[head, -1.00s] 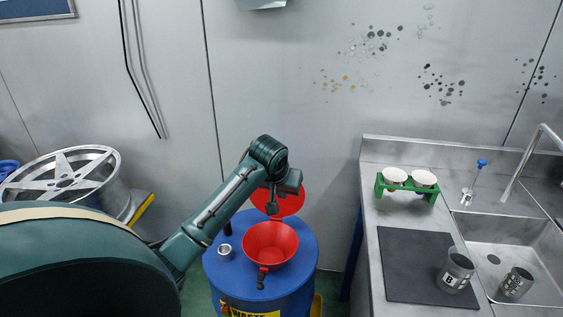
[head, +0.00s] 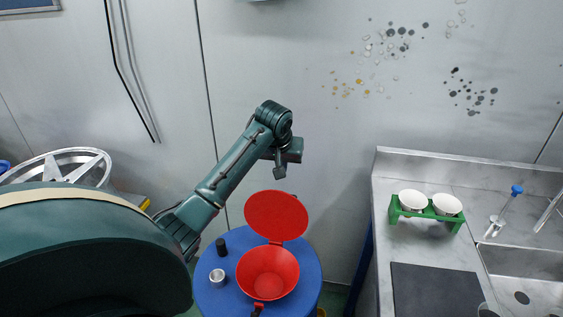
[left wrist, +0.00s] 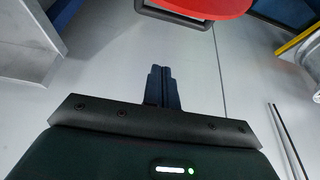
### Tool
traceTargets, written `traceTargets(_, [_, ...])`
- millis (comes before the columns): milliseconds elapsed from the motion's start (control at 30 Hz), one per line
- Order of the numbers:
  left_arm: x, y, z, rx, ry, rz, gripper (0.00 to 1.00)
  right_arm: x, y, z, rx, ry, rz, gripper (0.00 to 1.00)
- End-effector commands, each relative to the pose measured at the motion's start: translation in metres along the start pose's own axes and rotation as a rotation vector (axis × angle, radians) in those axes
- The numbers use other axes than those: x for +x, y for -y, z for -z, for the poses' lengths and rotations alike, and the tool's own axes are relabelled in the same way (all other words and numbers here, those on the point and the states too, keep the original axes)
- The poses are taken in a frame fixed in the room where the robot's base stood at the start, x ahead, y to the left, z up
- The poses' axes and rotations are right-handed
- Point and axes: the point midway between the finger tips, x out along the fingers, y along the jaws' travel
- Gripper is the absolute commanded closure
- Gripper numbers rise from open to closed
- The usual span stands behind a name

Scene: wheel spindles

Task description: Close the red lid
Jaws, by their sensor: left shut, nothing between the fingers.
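The red lid (head: 276,216) stands open, tilted up at the back of a red funnel (head: 267,272) on top of a blue drum (head: 311,280). My left gripper (head: 280,172) is above and behind the lid in the head view, shut and empty, apart from it. In the left wrist view the shut fingers (left wrist: 162,88) point toward the grey wall, and part of the red lid (left wrist: 208,6) shows at the top edge. My right gripper is not in view.
A small metal cup (head: 217,277) and a black cylinder (head: 221,246) stand on the drum's left side. A steel counter (head: 431,246) at the right holds a green rack (head: 426,212) with two white cups. A wheel rim (head: 68,166) is at the left.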

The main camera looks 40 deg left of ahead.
Motion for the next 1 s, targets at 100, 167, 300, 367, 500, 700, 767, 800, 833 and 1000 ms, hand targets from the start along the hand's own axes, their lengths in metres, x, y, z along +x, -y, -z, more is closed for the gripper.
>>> traceTargets(100, [0.025, 0.0, -0.001, 0.0, 0.005, 0.001, 1.0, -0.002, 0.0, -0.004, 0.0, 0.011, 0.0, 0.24])
traceTargets(167, [0.036, 0.0, -0.001, 0.0, 0.004, 0.002, 1.0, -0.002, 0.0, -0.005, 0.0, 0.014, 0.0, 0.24])
traceTargets(300, [0.059, 0.0, -0.001, 0.001, 0.003, 0.002, 1.0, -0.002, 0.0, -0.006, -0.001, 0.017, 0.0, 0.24])
traceTargets(367, [0.065, 0.0, -0.002, 0.002, 0.002, 0.001, 1.0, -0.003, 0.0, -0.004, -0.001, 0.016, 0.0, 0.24])
traceTargets(500, [0.056, 0.0, -0.019, 0.004, -0.001, 0.001, 1.0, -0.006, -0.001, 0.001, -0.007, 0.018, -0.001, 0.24])
traceTargets(700, [0.051, 0.001, -0.034, 0.002, 0.0, 0.001, 1.0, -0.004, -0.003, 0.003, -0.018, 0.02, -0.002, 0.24])
traceTargets(767, [0.05, 0.0, -0.036, 0.002, -0.001, 0.001, 1.0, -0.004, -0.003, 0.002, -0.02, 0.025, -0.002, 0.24])
traceTargets(800, [0.05, 0.0, -0.037, 0.002, -0.001, 0.0, 1.0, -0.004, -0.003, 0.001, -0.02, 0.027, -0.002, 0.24])
traceTargets(833, [0.05, 0.0, -0.037, 0.002, -0.001, 0.0, 1.0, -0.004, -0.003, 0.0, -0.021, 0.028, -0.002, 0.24])
traceTargets(1000, [0.05, 0.0, -0.038, 0.001, -0.001, 0.001, 1.0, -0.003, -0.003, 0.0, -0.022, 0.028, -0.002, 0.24])
